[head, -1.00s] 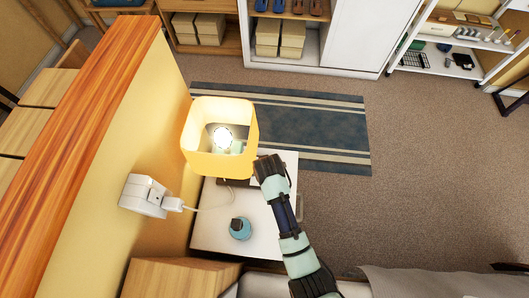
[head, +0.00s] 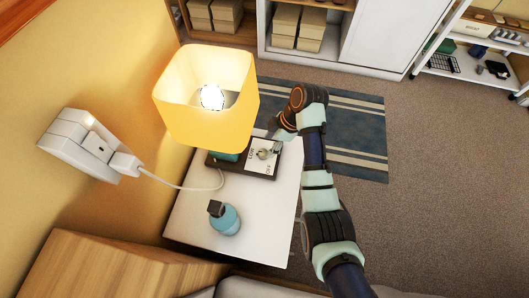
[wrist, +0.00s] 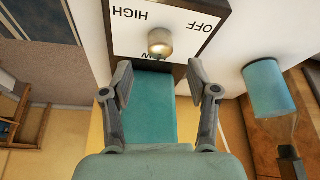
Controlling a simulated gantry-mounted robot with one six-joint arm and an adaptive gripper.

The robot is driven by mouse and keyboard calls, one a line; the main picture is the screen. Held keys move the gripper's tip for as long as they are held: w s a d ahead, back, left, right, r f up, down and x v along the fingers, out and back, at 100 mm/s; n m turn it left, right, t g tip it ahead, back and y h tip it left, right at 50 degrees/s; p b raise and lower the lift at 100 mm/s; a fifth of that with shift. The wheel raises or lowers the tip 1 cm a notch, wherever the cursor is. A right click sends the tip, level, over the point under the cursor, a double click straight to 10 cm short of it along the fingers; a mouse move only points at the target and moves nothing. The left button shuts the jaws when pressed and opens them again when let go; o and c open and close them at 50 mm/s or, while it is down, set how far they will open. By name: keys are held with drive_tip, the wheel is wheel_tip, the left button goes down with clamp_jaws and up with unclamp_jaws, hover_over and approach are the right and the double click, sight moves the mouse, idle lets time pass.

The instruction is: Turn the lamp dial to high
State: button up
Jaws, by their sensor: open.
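The lamp (head: 205,95) has a lit, pale yellow shade and stands on a dark base on a white cabinet top. Its dial (head: 263,154) is a small metal knob on a white plate on that base. In the wrist view the knob (wrist: 160,42) sits on the plate between the upside-down words HIGH and OFF, partly covering LOW. I cannot tell its exact pointing. My gripper (wrist: 160,82) is open, its fingertips just short of the knob, with a teal block, apparently the lamp's body, seen between them. In the head view my gripper (head: 281,136) is beside the plate.
A blue bottle with a dark cap (head: 225,218) stands on the white cabinet top (head: 275,220). A white cord runs from the lamp to a wall plug (head: 90,145). A striped rug (head: 360,125) and open carpet lie to the right.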

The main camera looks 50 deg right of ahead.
sight(264, 152)
drive_tip(key=b+x, duration=0.2)
drive_tip(key=x, duration=0.3)
drive_tip(key=shift+a+f, duration=0.15)
drive_tip(key=shift+f, duration=0.25)
drive_tip(key=shift+r, duration=0.1)
clamp_jaws()
drive_tip(key=shift+r, duration=0.1)
